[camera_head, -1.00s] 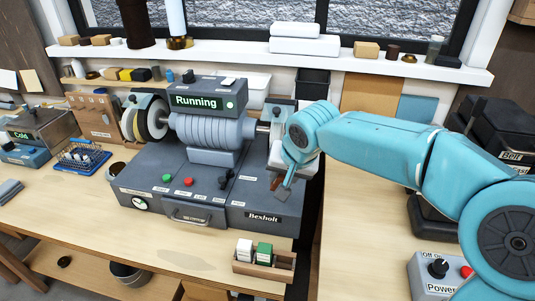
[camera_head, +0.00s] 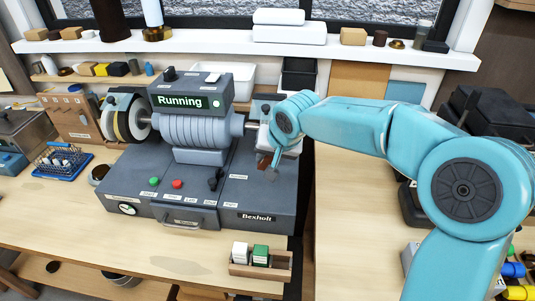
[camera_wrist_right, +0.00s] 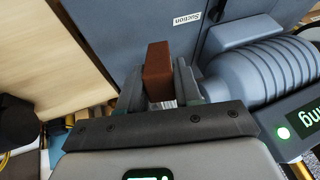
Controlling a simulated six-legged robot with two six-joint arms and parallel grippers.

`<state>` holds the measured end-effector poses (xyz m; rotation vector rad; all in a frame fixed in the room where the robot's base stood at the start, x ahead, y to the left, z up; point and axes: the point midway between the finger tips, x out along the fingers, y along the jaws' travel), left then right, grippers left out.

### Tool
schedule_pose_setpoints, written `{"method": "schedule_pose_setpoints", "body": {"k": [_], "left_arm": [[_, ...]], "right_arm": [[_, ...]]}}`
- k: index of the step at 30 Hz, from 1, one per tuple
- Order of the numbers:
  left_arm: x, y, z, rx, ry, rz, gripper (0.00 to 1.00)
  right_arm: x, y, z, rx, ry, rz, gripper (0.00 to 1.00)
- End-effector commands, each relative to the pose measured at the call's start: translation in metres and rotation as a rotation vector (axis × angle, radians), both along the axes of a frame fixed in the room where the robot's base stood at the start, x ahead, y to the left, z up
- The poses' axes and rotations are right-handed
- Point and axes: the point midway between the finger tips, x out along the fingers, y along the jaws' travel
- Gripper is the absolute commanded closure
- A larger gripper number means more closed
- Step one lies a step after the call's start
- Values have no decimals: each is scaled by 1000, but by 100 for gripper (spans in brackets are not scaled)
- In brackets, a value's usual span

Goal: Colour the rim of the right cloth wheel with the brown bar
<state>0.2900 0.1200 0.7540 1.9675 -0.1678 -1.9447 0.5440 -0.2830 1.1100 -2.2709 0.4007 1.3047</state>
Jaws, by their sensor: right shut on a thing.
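My right gripper (camera_head: 277,152) is at the right end of the grey polishing machine (camera_head: 195,185). The wrist view shows its fingers (camera_wrist_right: 160,88) shut on a brown bar (camera_wrist_right: 158,68), which sticks out beyond the fingertips. The machine's display (camera_head: 185,102) reads "Running". My left gripper is out of view.
A wooden holder (camera_head: 270,275) with a white block (camera_head: 240,252) and a green block (camera_head: 260,255) stands at the bench's front edge. The left wheel (camera_head: 134,119) is under its guard. A blue wire rack (camera_head: 60,163) is at left. The bench right of the machine is partly clear.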

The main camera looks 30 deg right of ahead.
Motion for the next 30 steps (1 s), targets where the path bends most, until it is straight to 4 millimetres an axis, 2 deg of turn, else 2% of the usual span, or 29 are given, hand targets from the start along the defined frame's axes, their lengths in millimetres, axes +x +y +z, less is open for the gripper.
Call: {"method": "schedule_pose_setpoints", "body": {"k": [30], "left_arm": [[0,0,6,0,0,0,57]], "right_arm": [[11,-5,4,-1,0,-1,100]]}}
